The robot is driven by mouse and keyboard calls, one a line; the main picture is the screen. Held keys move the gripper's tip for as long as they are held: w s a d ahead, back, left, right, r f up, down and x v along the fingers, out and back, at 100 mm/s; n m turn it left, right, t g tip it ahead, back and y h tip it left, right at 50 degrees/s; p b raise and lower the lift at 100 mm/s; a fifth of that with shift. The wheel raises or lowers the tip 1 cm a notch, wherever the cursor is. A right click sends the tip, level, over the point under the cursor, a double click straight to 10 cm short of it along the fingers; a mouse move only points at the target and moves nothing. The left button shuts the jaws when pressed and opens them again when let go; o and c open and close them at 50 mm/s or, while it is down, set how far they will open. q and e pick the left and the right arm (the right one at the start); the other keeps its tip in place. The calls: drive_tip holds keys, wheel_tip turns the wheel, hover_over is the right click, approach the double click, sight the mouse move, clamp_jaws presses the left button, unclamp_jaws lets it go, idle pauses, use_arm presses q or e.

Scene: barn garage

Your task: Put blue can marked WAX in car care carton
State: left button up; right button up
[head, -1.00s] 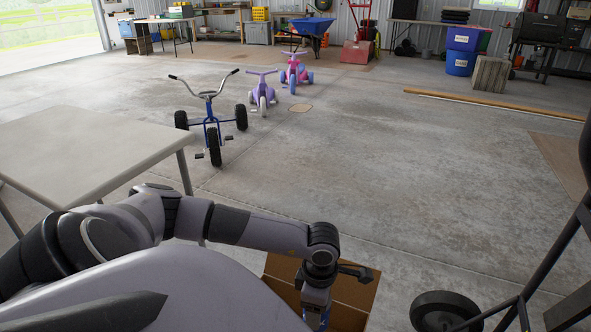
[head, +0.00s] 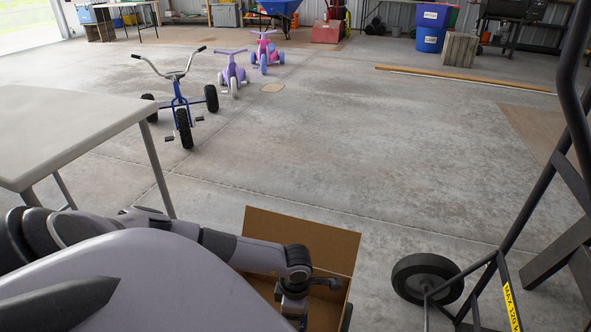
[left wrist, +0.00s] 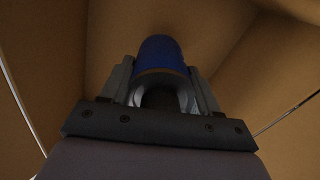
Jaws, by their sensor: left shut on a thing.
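The open cardboard carton (head: 305,233) stands on the floor in front of me, with its far flap raised. My left arm reaches over it, and my left gripper (head: 294,315) points down into it at the lower edge of the head view. In the left wrist view my left gripper (left wrist: 163,82) is shut on a blue can (left wrist: 160,50), with a finger on each side. Brown carton walls surround the can there. The can's label is not readable, and whether it touches the carton's bottom cannot be told. My right gripper is not in view.
A light folding table (head: 75,125) stands at the left. A hand truck with a black wheel (head: 427,278) stands close at the right of the carton. A blue tricycle (head: 180,105) is farther back. The concrete floor beyond the carton is clear.

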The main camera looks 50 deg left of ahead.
use_arm(q)
wheel_tip(320, 180, down, 3)
drive_tip(key=shift+f+b, duration=0.1)
drive_tip(key=shift+b, duration=0.5)
drive_tip(key=shift+f, duration=0.25)
drive_tip(key=shift+r, duration=0.1)
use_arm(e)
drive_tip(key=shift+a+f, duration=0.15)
use_arm(q)
drive_tip(key=shift+f, duration=0.2)
drive_tip(key=o, duration=1.2)
drive_tip(key=shift+o, duration=0.2)
drive_tip(key=shift+r, duration=0.15)
